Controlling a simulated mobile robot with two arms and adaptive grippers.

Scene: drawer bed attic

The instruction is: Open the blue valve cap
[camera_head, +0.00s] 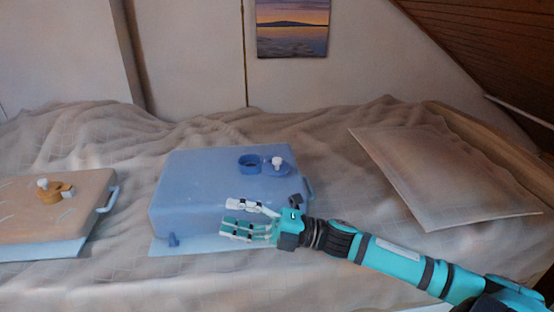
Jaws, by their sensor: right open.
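A blue box (190,180) lies on the bed in the middle of the view. On its top sits a blue ring-shaped part (249,163), and right beside it a round blue base (285,171) with a white valve plug (277,161). The ring looks like the blue valve cap lying to the left of the plug, but I cannot tell for sure. My right gripper (232,220) is open in front of the box's front side, below the valve in the picture, its fingers pointing left. I see nothing between its fingers. My left gripper is out of view.
A tan box (30,200) with a tan valve (52,194) and a light blue side handle (107,199) lies at the left. The rumpled bed cover (130,270) is bare in front.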

